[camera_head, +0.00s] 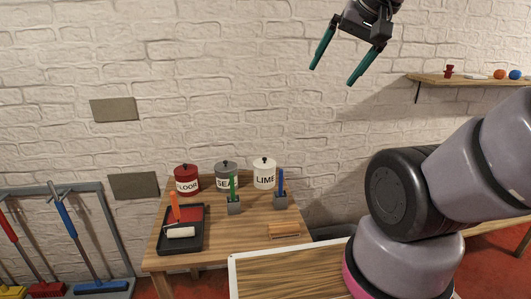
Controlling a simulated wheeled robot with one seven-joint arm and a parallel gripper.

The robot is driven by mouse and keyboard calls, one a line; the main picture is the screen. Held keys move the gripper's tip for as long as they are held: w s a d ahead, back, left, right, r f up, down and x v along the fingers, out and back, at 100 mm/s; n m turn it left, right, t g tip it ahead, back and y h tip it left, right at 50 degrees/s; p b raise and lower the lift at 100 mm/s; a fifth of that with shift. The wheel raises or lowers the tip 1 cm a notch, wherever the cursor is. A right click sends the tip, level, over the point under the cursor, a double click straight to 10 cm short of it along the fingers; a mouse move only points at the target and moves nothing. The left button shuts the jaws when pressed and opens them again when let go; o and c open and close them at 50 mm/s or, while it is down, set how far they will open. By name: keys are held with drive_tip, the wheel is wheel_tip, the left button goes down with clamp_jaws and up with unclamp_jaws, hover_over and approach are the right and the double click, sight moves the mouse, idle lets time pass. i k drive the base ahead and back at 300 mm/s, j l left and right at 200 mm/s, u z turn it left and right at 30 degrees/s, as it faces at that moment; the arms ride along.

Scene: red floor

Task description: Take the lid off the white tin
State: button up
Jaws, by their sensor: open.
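The white tin (264,176) is marked LIME and stands upright at the back right of the wooden table. Its white lid (264,163) with a dark knob is on top of it. My gripper (332,77) is open and empty. It is high up, to the right of the tin in the picture and well apart from it. Its two teal fingers point down and to the left.
A red tin (187,180) and a grey tin (226,173) stand left of the white one. Two small holders with a green brush (233,190) and a blue brush (281,185) stand in front. A paint tray (182,243) with a roller lies front left on the table (240,246).

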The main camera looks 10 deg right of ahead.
sight(263, 164)
drive_tip(key=i+l+u, duration=0.2)
drive_tip(key=l+u, duration=0.2)
drive_tip(key=l, duration=0.15)
drive_tip(key=i+l+u, duration=0.1)
drive_tip(key=l+u, duration=0.25)
drive_tip(key=l, duration=0.2)
drive_tip(key=l+u, duration=0.4)
drive_tip(key=l, duration=0.2)
